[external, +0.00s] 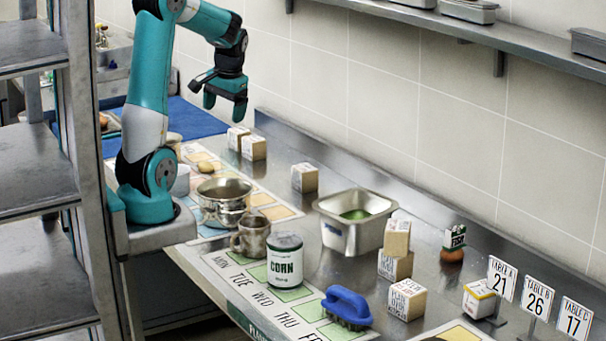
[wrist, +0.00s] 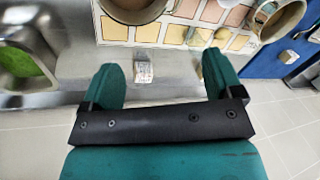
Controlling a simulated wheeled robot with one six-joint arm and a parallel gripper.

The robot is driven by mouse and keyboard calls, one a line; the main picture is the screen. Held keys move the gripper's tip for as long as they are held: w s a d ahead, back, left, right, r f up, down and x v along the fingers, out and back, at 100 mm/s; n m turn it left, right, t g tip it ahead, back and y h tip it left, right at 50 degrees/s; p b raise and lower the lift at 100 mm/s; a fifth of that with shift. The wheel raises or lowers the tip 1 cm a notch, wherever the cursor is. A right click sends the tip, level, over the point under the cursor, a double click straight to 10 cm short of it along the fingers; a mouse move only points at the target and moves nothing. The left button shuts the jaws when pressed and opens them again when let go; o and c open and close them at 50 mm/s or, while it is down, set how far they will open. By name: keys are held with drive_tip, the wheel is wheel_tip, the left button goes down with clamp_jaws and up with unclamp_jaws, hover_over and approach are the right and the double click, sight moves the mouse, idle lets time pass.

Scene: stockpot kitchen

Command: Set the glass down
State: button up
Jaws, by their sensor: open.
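My gripper (external: 224,104) is raised above the back of the steel counter, its fingers pointing down and apart. In the wrist view my gripper (wrist: 163,72) is open, with nothing held between its two green fingers. A small box (wrist: 144,70) shows between the fingers, lower down on the counter and apart from them.
Boxes (external: 304,178) stand along the counter. A steel pot (external: 225,213), metal mug (external: 252,237), corn can (external: 285,265), steel pan (external: 343,240) and blue brush (external: 347,306) stand nearer. A blue mat (external: 203,124) lies at the back. A wall shelf (external: 470,33) runs above.

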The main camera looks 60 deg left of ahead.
drive_tip(key=s+d+f+n+y, duration=0.1)
drive_tip(key=s+d, duration=0.4)
drive_tip(key=s, duration=0.7)
drive_tip(key=shift+d+n+y, duration=0.3)
drive_tip(key=shift+d+n, duration=0.05)
drive_tip(key=shift+n, duration=0.35)
